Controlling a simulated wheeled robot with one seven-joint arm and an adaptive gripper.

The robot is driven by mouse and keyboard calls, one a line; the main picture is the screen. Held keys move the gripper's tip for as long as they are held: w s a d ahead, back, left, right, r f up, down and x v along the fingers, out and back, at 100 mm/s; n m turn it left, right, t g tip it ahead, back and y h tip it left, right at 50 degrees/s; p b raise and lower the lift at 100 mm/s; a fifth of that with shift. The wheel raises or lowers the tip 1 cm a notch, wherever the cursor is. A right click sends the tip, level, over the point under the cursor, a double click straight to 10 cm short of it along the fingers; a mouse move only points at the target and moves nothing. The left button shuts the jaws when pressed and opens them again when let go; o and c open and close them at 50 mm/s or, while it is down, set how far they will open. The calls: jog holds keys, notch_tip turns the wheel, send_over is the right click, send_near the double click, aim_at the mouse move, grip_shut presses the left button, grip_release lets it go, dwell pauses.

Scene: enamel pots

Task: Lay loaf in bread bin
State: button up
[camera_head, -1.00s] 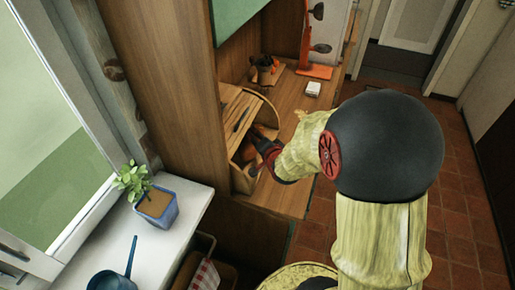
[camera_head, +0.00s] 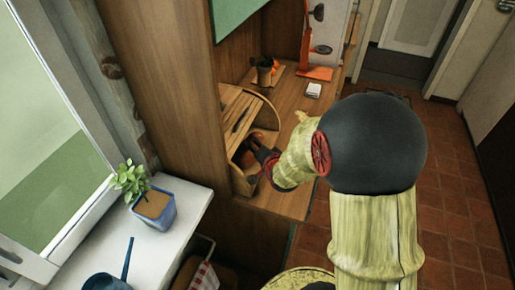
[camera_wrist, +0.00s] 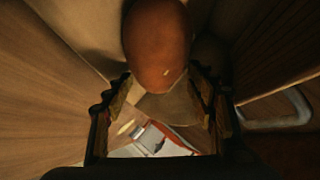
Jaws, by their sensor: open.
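The bread bin (camera_head: 240,97) is a wooden box with a curved side and a slatted lid. It stands open on the wooden counter by the tall panel. The brown, rounded loaf (camera_wrist: 158,45) shows large in the wrist view, just beyond my fingers. In the head view a small part of it (camera_head: 268,135) shows inside the bin, partly hidden. My gripper (camera_wrist: 161,100) is open, its two fingers spread apart below the loaf's near end in the wrist view. In the head view my gripper (camera_head: 262,157) is at the bin's opening. Whether a finger touches the loaf is not clear.
A red-orange stand (camera_head: 316,72), a dark pot (camera_head: 265,75) and a small white box (camera_head: 314,90) stand farther back on the counter. A plant in a blue pot (camera_head: 158,212) and a blue pan (camera_head: 108,282) are on the white worktop at left.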

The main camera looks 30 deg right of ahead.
jog(key=shift+s+r, duration=0.1)
jog(key=shift+r, duration=0.1)
jog(key=s+a+r+n+g+y+p, duration=0.1)
jog(key=s+a+r+n+g+p, duration=0.1)
jog(key=s+a+r+n, duration=0.5)
jog(key=s+a+r+n+g+y+p, duration=0.2)
jog(key=s+a+r+n+g, duration=0.2)
jog(key=s+a+r+n, duration=0.3)
jog(key=s+a+r, duration=0.3)
jog(key=s+r, duration=0.4)
jog(key=s, duration=0.5)
jog(key=shift+a+r, duration=0.2)
jog(key=shift+a, duration=0.15)
jog(key=shift+c, duration=0.8)
